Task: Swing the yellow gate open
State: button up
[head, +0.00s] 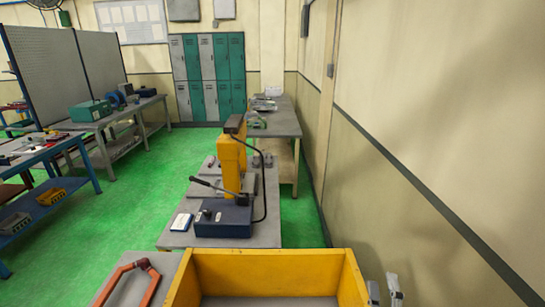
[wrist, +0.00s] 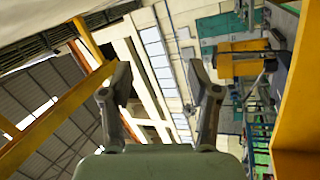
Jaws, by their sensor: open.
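A yellow box-like frame (head: 270,262) with upright walls stands at the bottom of the head view, its near part cut off. I cannot tell which part of it is the gate. My gripper (head: 383,287) shows as two grey fingertips just right of the yellow right-hand wall. In the wrist view my gripper (wrist: 160,90) has its fingers spread with nothing between them. A yellow panel (wrist: 300,115) fills the right edge there, beside the right finger and apart from it. The wrist view is strongly tilted.
A bench (head: 268,215) beyond the box holds a yellow press (head: 232,160) with a dark blue base (head: 222,219). An orange-red tubular handle (head: 135,270) lies at lower left. A beige wall (head: 440,130) runs along the right.

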jog(key=s+a+r+m+g+h, duration=0.2)
jog(key=s+a+r+m+h, duration=0.15)
jog(key=r+m+h, duration=0.5)
jog(key=s+a+f+m+g+y, duration=0.1)
jog(key=s+a+f+g+y, duration=0.2)
jog(key=a, duration=0.5)
jog(key=s+a+f+m+g+y, duration=0.1)
jog(key=s+a+f+y, duration=0.1)
jog(key=s+a+y, duration=0.5)
jog(key=a+f+m+g+y, duration=0.1)
jog(key=a+f+g+y, duration=0.15)
jog(key=a, duration=0.75)
notch_tip(320, 180, up, 18)
jog(key=p, duration=1.7)
jog(key=shift+s+a+y+p, duration=0.2)
jog(key=shift+s+y+p, duration=0.1)
jog(key=shift+y, duration=0.1)
jog(key=shift+f, duration=0.1)
